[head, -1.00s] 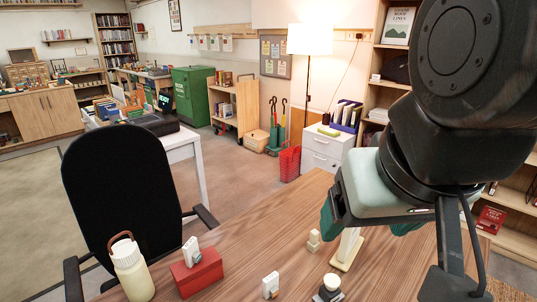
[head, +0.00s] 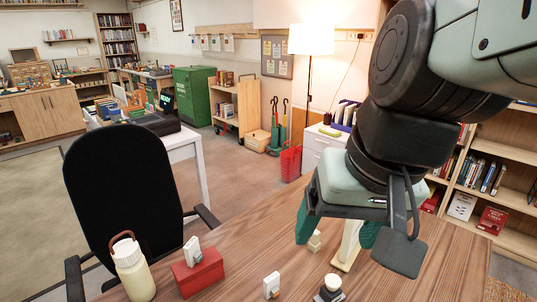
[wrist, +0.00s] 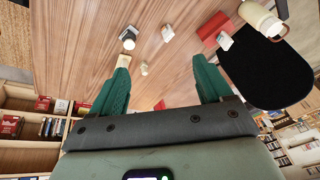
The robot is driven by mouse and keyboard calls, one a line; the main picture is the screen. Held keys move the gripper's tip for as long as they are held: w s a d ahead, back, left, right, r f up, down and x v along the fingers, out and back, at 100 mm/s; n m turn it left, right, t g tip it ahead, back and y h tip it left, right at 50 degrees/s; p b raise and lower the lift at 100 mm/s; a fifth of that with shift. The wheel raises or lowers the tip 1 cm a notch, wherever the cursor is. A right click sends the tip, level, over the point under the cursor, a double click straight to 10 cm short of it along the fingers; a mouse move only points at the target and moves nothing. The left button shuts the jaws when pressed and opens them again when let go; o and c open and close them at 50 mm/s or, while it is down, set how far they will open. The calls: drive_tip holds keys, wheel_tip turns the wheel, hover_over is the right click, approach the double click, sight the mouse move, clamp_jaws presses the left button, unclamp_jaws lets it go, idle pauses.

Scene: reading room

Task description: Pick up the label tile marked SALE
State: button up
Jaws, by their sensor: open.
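Two small white tile-like pieces show, but I cannot read SALE on either. One white piece (head: 271,285) stands on the wooden table and also shows in the wrist view (wrist: 168,33). The other white piece (head: 193,251) stands on a red box (head: 198,274) and shows at upper right in the wrist view (wrist: 226,41). My gripper (head: 336,240) is open and empty above the table, to the right of and beyond both pieces. In the wrist view its green fingers (wrist: 160,60) are spread apart with nothing between them.
A small beige piece (head: 314,241) and a pale upright stand (head: 347,248) are close to my fingers. A round-topped stamp-like object (head: 331,287) is at the front. A cream bottle (head: 131,270) stands left of the red box. A black chair (head: 122,200) is beside the table.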

drive_tip(key=w+a+f+m+g+y, duration=0.25)
drive_tip(key=w+f+m+y, duration=0.25)
drive_tip(key=f+y, duration=0.25)
drive_tip(key=w+a+f+m+g+y, duration=0.2)
drive_tip(key=w+a+f+m+y, duration=0.3)
drive_tip(key=f, duration=0.4)
drive_tip(key=w+d+f+m+t+y, duration=0.1)
drive_tip(key=w+d+f+m+t, duration=0.1)
drive_tip(key=f+m+t, duration=0.25)
drive_tip(key=w+d+f+m+t+y, duration=0.2)
drive_tip(key=f+m+t, duration=0.2)
drive_tip(key=f+m, duration=0.15)
drive_tip(key=m+t+h, duration=0.6)
drive_tip(key=m+t, duration=0.1)
drive_tip(key=m, duration=0.1)
approach(274, 283)
drive_tip(key=shift+w+d+r+y, duration=0.1)
drive_tip(key=shift+r+y, duration=0.05)
drive_tip(key=shift+y, duration=0.1)
drive_tip(key=shift+w, duration=0.1)
drive_tip(key=x, duration=1)
drive_tip(key=shift+a+f, duration=0.25)
drive_tip(key=shift+f, duration=0.05)
drive_tip(key=c, duration=1.1)
